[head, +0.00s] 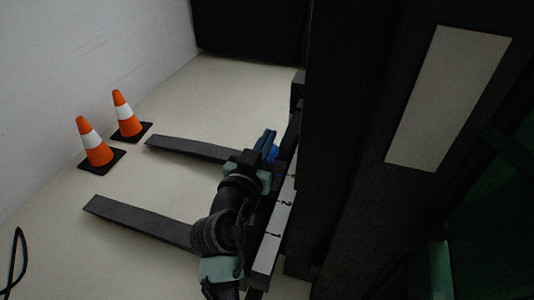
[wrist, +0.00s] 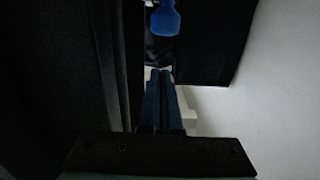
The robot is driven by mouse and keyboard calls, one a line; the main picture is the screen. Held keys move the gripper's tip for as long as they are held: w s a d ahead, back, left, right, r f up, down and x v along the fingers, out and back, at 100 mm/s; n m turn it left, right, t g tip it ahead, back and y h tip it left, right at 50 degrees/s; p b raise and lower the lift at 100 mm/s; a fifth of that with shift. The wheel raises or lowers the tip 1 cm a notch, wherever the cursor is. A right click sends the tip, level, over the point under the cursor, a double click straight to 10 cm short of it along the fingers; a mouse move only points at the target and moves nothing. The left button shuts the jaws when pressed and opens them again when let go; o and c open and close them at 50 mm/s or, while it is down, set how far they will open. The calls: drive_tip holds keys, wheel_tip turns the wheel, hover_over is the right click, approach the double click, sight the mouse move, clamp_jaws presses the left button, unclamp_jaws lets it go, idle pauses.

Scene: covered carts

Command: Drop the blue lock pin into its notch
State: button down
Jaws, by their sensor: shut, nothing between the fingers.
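The blue lock pin (head: 269,141) shows in the head view just beyond my gripper (head: 258,155), by the far fork and the dark carriage bar. It also shows in the wrist view (wrist: 165,20) at the top, as a blue block with a narrower upper part. My gripper (wrist: 160,72) points toward it there, its two dark fingers side by side and closed, with nothing held. A gap shows between the fingertips and the pin in that view. The notch is not clearly visible; I cannot tell whether the pin sits in it.
A pale strip (head: 270,254) marked 1 and 2 runs along the carriage. Two dark forks (head: 140,222) (head: 185,147) stretch left over the open floor. Two orange cones (head: 95,147) (head: 127,117) stand near the wall. A tall dark mast (head: 345,130) stands close on the right.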

sight(269, 159)
drive_tip(key=shift+w+f+b, duration=0.2)
drive_tip(key=shift+f+b, duration=0.25)
drive_tip(key=shift+f, duration=1.25)
wheel_tip(269, 159, down, 4)
drive_tip(key=b, duration=0.4)
drive_tip(key=shift+r, duration=0.2)
drive_tip(key=s+a+r+p, duration=0.3)
drive_tip(key=s+r+p, duration=0.1)
drive_tip(key=s, duration=0.6)
drive_tip(key=shift+s+r+p, duration=0.2)
drive_tip(key=shift+r+p, duration=0.1)
drive_tip(key=shift+p, duration=0.3)
drive_tip(key=shift+a, duration=0.1)
